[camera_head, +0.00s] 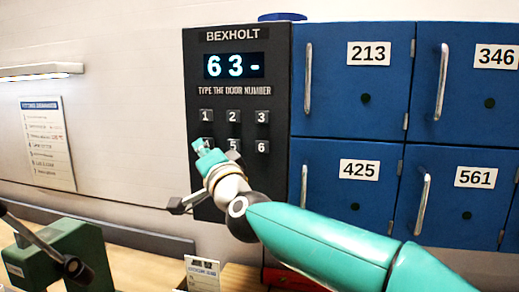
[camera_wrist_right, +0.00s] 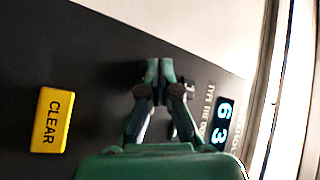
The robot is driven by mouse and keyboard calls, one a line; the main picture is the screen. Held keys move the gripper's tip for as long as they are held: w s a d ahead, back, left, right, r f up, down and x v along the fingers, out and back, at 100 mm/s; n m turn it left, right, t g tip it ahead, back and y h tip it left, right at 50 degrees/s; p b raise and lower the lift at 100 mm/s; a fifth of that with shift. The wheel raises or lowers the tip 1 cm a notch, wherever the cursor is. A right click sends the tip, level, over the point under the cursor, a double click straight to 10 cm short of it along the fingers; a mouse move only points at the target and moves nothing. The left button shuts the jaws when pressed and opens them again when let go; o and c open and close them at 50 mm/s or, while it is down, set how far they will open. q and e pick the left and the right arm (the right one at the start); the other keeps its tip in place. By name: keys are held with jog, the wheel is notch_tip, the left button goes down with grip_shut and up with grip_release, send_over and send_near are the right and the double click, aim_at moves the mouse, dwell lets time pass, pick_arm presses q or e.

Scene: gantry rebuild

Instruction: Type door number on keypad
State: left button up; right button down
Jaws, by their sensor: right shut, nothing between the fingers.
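The dark keypad panel (camera_head: 198,70) is mounted left of the blue lockers. Its display (camera_head: 234,65) reads "63-" above the words "TYPE THE DOOR NUMBER". Keys 1 to 6 show; key 4 (camera_head: 207,143) is partly covered by my right gripper (camera_head: 200,147), and the lower panel is hidden by my arm. In the right wrist view the shut, empty fingertips (camera_wrist_right: 158,68) are over the panel; contact with a key cannot be told. A yellow CLEAR key (camera_wrist_right: 52,120) lies to their left, the display (camera_wrist_right: 222,122) to their right. My left gripper is out of view.
Blue locker doors carry numbers 213 (camera_head: 369,53), 346 (camera_head: 497,57), 425 (camera_head: 360,169) and 561 (camera_head: 475,177), with protruding handles. A green machine with a lever (camera_head: 60,245) stands lower left. A small card (camera_head: 202,272) stands below the panel. A notice (camera_head: 48,143) hangs on the wall.

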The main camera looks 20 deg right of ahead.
jog(key=shift+w+d, duration=0.3)
jog(key=shift+w, duration=0.1)
dwell(0.8)
jog(key=shift+s+a, duration=0.1)
jog(key=shift+s, duration=0.05)
jog(key=shift+s+a, duration=0.4)
jog(key=shift+s, duration=0.2)
jog(key=s+a, duration=0.1)
jog(key=s, duration=0.1)
jog(key=s+a, duration=0.1)
jog(key=s, duration=0.1)
jog(key=shift+a+p, duration=0.3)
jog(key=shift+a, duration=0.1)
dwell(1.4)
